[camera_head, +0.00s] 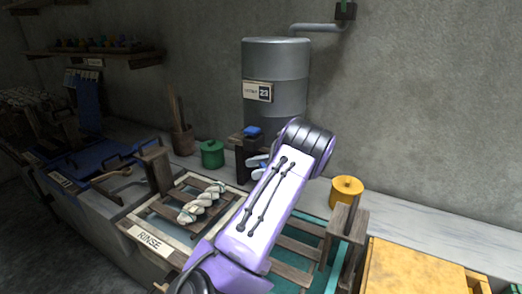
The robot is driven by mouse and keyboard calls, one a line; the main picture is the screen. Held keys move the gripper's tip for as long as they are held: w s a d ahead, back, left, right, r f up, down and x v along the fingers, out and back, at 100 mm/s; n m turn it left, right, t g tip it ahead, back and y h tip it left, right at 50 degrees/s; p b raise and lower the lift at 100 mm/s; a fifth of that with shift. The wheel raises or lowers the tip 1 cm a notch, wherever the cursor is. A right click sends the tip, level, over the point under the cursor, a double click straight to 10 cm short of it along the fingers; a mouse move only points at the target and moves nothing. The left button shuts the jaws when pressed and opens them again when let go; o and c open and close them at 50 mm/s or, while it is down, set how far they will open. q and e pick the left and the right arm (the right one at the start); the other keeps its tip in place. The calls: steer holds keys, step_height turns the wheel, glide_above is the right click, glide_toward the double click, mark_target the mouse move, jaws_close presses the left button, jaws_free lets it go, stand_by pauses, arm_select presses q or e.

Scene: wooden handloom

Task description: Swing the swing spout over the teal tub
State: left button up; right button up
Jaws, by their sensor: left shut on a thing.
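The grey tank (276,65) stands against the back wall with a sign on its front. The teal tub (326,262) is at the lower right, with wooden slats across its top, and my arm covers its left part. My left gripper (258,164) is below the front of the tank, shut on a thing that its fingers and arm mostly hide. The swing spout is not clearly visible; the held part at the tank's foot appears to be it. The spout's outlet is hidden behind my arm. My right gripper is not in view.
A RINSE frame (151,240) with slats holds a twisted pale skein (201,202) left of my arm. A green pot (212,154) and a yellow pot (347,190) stand on the ledge. A yellow tub (400,270) is at right. A dark post (243,160) stands close beside my gripper.

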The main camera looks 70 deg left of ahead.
arm_select(q)
steer(key=shift+r, duration=0.1)
steer(key=o, duration=1.4)
steer(key=s+d+r+b, duration=0.1)
steer(key=s+d+r, duration=0.1)
steer(key=d+r, duration=0.2)
steer(key=s+d+r+b, duration=0.1)
steer(key=s+d+r, duration=0.1)
steer(key=d+r, duration=0.2)
steer(key=s+d+r+b, duration=0.1)
steer(key=s+d+r, duration=0.1)
steer(key=d+r, duration=0.2)
steer(key=shift+d+r+b, duration=0.3)
steer(key=shift+r+b, duration=0.05)
steer(key=shift+r, duration=0.15)
